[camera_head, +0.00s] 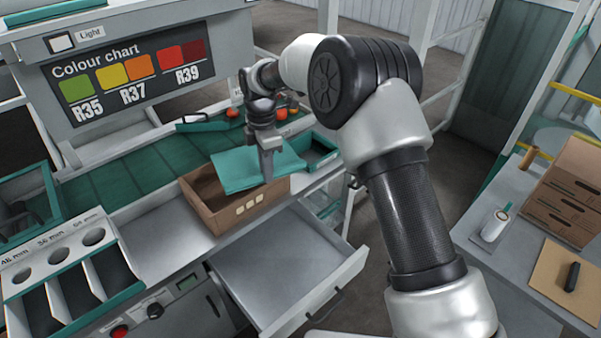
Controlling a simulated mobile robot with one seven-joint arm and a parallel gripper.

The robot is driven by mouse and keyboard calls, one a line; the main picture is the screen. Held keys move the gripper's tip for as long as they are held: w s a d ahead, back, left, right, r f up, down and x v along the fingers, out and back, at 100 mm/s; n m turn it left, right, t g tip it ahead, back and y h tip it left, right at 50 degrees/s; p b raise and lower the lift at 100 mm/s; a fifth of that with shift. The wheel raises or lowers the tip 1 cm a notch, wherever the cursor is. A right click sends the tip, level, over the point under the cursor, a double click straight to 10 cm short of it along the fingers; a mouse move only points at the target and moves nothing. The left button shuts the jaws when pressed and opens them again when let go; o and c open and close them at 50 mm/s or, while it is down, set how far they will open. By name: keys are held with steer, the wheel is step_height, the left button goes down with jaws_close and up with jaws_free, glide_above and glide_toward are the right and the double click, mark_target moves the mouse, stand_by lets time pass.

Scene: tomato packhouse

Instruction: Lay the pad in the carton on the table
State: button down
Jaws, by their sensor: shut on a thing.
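The pad is a flat teal sheet (238,173) at the upper middle of the head view. My gripper (267,160) is shut on the pad near its right part and points down. The pad is over the open brown carton (250,208), covering part of its opening and reaching past its back right rim. I cannot tell whether the pad touches the carton. The carton stands on the grey table (165,235) behind a pulled-out drawer. The fingertips and the carton's floor under the pad are largely hidden.
An open drawer (285,265) juts out in front of the carton. A teal-edged tray (320,150) is close on the carton's right. Red tomatoes (282,113) lie behind my gripper. A sizing rack (70,265) stands at left, and stacked cartons (565,190) at right.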

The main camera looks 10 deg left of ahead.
mark_target(247, 182)
steer(key=a+n, duration=0.1)
steer(key=a+p, duration=0.1)
steer(key=a, duration=0.1)
steer(key=a+n, duration=0.1)
steer(key=a, duration=0.1)
steer(key=shift+a+r+n, duration=0.15)
steer(key=shift+r+n, duration=0.15)
steer(key=shift+r, duration=0.1)
steer(key=shift+a+f+n, duration=0.15)
steer(key=shift+a+n, duration=0.15)
steer(key=shift+a, duration=0.05)
steer(key=shift+f+b, duration=1.45)
steer(key=shift+f, duration=1.4)
steer(key=shift+s+f, duration=0.1)
steer(key=shift+f, duration=0.05)
